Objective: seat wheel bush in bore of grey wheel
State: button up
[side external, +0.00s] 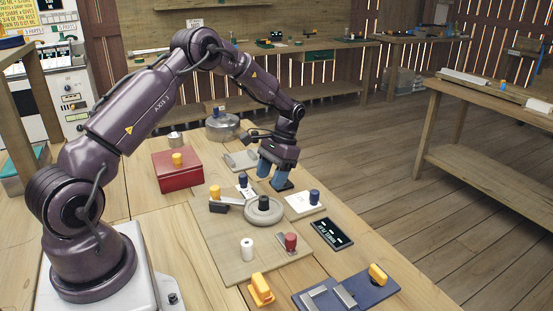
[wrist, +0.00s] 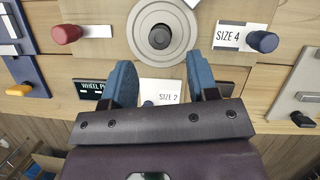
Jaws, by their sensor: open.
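The grey wheel (side external: 263,212) lies flat on the wooden board, and it also shows at the top of the wrist view (wrist: 147,20). A black cylindrical piece (side external: 264,202) stands at its centre, over the bore; I cannot tell whether this is the wheel bush or how deep it sits. It also shows in the wrist view (wrist: 159,37). My gripper (side external: 273,176), with blue fingers, is open and empty beyond the wheel at the board's far side. In the wrist view its fingertips (wrist: 160,72) are spread below the wheel, apart from it.
A SIZE 2 card (wrist: 168,97) and a SIZE 4 card (wrist: 230,36) have blue pegs. A red knob (side external: 290,241), a white cylinder (side external: 247,249) and a dark sign (side external: 330,234) are near the wheel. A red box (side external: 178,171) and a pot (side external: 222,127) stand farther left.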

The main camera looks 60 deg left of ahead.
jog(key=d+r+t+y, duration=0.1)
jog(key=d+r, duration=0.1)
jog(key=r, duration=0.5)
jog(key=d+r+t, duration=0.1)
jog(key=d+r, duration=0.2)
jog(key=r, duration=0.5)
jog(key=s+d+r+m+t, duration=0.1)
jog(key=s+d+r+t, duration=0.2)
jog(key=s+d+r, duration=0.3)
jog(key=s+d+r+t, duration=0.1)
jog(key=s+d+t, duration=0.1)
jog(key=s, duration=0.5)
jog(key=s+d+r+m+t, duration=0.1)
jog(key=s+d+r+t, duration=0.1)
jog(key=s+d, duration=0.3)
jog(key=shift+s+d+r+t, duration=0.3)
jog(key=shift+s+t, duration=0.3)
jog(key=shift+s, duration=0.65)
